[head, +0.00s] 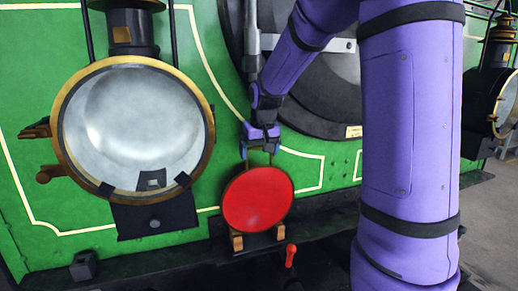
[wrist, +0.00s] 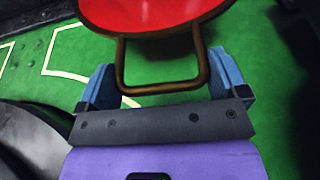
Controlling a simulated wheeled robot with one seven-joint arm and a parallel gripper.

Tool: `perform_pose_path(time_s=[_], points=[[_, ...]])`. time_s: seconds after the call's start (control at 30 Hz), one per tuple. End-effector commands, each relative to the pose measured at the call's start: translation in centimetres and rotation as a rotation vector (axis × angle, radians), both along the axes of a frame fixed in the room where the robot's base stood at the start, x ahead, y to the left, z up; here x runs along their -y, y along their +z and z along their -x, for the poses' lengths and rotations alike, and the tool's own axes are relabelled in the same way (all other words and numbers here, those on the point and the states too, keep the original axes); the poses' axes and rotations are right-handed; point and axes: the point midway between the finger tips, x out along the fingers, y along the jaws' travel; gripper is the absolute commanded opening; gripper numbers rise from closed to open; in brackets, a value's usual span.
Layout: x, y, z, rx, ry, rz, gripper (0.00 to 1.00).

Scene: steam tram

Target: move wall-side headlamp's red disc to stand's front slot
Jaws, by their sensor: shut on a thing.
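The red disc (head: 258,198) hangs upright below my gripper (head: 261,148) in the head view. Its brass-coloured loop handle (wrist: 160,88) lies between the blue fingers of my gripper (wrist: 163,85) in the wrist view, and the gripper is shut on it. The disc's lower edge overlaps the dark stand with tan blocks (head: 237,241). The disc hides most of the stand and its slots, so I cannot tell whether the disc is seated or in front of one. The large brass-rimmed headlamp (head: 133,130) at left shows a bare pale lens, with black clips at its lower rim.
A second headlamp (head: 506,103) stands at the far right, partly cut off. A red-tipped lever (head: 291,254) rises right of the stand. The green tram front (head: 205,50) is close behind the disc. The left headlamp is close to the disc's left.

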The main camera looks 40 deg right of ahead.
Motion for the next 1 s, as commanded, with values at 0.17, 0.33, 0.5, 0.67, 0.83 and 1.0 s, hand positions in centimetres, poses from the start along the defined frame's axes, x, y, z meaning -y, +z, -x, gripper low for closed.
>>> perform_pose_path(time_s=[0.17,0.33,0.5,0.67,0.83,1.0], points=[[0.0,-0.3,0.0,0.001,0.000,0.000,0.39],[0.0,-0.6,0.0,0.001,0.000,0.000,0.39],[0.0,-0.8,0.0,0.001,0.000,0.000,0.39],[0.0,-1.1,0.0,0.001,0.000,0.000,0.39],[0.0,-1.4,0.0,0.002,0.000,0.001,0.39],[0.0,-1.4,0.0,0.002,0.000,0.001,0.39]])
